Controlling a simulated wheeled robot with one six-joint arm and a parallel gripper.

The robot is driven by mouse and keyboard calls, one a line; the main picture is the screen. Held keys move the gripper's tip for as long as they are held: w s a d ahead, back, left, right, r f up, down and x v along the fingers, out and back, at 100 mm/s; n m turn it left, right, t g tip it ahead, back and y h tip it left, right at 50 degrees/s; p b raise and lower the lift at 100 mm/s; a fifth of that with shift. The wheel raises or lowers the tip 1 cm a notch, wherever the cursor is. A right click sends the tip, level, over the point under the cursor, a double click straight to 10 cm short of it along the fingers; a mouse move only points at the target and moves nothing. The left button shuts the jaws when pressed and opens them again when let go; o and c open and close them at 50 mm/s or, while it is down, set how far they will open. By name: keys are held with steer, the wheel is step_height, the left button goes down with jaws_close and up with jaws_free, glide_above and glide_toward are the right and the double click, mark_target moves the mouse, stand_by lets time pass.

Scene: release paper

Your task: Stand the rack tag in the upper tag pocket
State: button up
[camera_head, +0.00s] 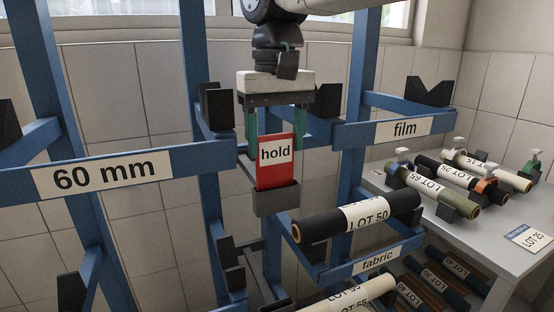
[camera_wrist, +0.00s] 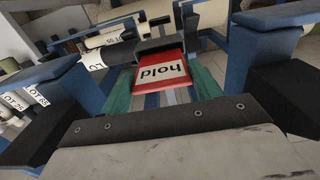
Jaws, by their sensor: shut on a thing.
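The rack tag (camera_head: 275,162) is a red card with a white panel reading "hold". In the head view it stands upright, its lower edge at or in the dark grey upper tag pocket (camera_head: 276,201). Whether it rests on the pocket's floor cannot be told. My gripper (camera_head: 276,135) is above the pocket, its green fingers on both sides of the tag, shut on it. In the wrist view the tag (camera_wrist: 163,71) lies between the green fingers (camera_wrist: 163,88), and the dark pocket (camera_wrist: 158,45) is just beyond it.
Blue rack beams labelled "60 mm" (camera_head: 107,173) and "film" (camera_head: 403,128) flank the pocket, with black V-shaped supports nearby. A dark roll marked LOT 50 (camera_head: 357,217) lies to the lower right. A grey table (camera_head: 490,225) with several rolls and a card stands at the right.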

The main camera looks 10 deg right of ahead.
mark_target(277, 159)
steer(key=shift+f, duration=1.85)
steer(key=shift+f, duration=0.1)
steer(key=o, duration=1.1)
steer(key=shift+c, duration=0.2)
step_height(277, 159, up, 12)
steer(key=shift+d, duration=0.1)
